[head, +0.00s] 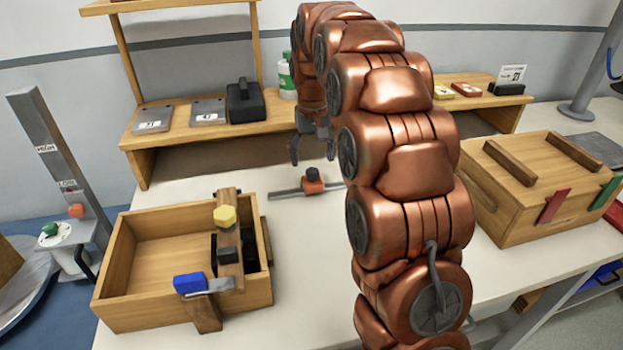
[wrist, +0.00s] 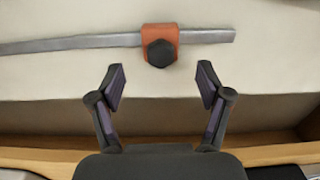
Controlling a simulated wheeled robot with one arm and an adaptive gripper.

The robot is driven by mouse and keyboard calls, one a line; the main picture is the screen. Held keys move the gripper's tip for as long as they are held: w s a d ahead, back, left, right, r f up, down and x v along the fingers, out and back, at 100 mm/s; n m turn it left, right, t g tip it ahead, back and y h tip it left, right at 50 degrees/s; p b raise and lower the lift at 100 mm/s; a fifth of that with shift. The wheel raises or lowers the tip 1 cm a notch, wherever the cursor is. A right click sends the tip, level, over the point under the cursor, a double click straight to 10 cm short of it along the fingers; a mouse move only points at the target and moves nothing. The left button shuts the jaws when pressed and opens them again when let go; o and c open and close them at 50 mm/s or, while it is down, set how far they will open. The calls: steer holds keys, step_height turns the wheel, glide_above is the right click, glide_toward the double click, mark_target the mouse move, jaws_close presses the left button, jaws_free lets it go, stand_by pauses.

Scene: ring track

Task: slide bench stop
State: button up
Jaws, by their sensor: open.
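The bench stop (head: 313,182) is an orange block with a dark knob, seated on a grey metal rail (head: 285,193) that lies on the white bench top. In the wrist view the orange stop (wrist: 151,34) sits on the rail (wrist: 75,43), right of the rail's middle, with its dark knob facing me. My gripper (head: 313,160) is open and empty, just behind the stop in the head view. In the wrist view my open fingertips (wrist: 161,72) point toward the stop, one on each side of its line, apart from it. My arm hides part of the rail's right side in the head view.
An open wooden box (head: 150,317) with a yellow knob and a blue block stands at left. A lidded wooden crate (head: 520,215) stands at right. A wooden shelf (head: 170,133) runs behind my gripper. The bench around the stop is clear.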

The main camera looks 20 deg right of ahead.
mark_target(312, 171)
steer(key=shift+f, duration=3.45)
